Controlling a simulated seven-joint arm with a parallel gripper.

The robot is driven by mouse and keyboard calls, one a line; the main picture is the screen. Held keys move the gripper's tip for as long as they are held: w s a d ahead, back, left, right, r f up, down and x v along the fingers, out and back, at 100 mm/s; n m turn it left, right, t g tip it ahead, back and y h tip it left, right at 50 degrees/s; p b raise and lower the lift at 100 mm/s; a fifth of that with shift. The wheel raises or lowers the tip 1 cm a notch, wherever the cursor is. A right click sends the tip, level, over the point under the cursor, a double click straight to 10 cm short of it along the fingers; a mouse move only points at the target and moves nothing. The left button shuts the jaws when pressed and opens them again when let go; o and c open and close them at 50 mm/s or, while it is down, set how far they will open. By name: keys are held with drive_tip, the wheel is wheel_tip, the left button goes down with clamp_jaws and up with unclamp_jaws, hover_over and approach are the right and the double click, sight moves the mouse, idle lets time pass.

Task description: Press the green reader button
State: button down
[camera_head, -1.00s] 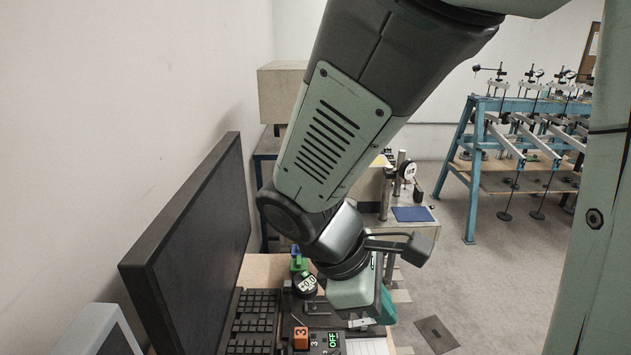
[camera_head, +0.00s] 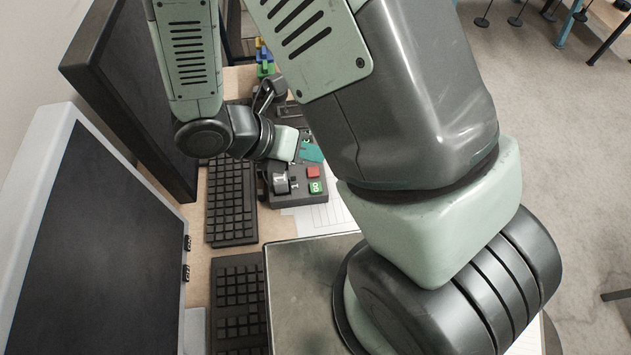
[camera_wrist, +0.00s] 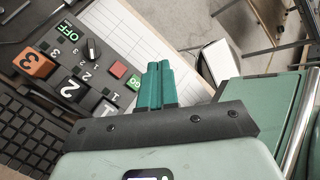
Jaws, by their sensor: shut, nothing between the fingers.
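The green button (camera_head: 316,187) with white lettering sits at the corner of a dark reader box (camera_head: 298,198), beside a red button (camera_head: 313,172). In the wrist view the green button (camera_wrist: 133,83) lies just left of my gripper (camera_wrist: 158,66), partly near the finger edge. My gripper's teal fingers are shut together and hold nothing. In the head view my gripper (camera_head: 311,152) is over the box, above the red and green buttons in the picture. Whether the fingers touch the box cannot be told.
The wrist view shows a black knob (camera_wrist: 93,50), an orange block marked 3 (camera_wrist: 33,63), dark numbered blocks and a display reading OFF (camera_wrist: 65,31). Keyboards (camera_head: 231,200) and monitors (camera_head: 85,235) stand left. A gridded paper sheet (camera_head: 320,217) lies by the box.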

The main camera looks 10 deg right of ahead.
sight(311, 188)
drive_tip(key=shift+f, duration=0.1)
drive_tip(key=shift+f, duration=4.3)
drive_tip(key=shift+f, duration=0.4)
drive_tip(key=shift+f, duration=0.55)
drive_tip(key=shift+r, duration=0.15)
drive_tip(key=shift+s+r, duration=0.1)
drive_tip(key=shift+r, duration=0.6)
drive_tip(key=shift+r, duration=2.55)
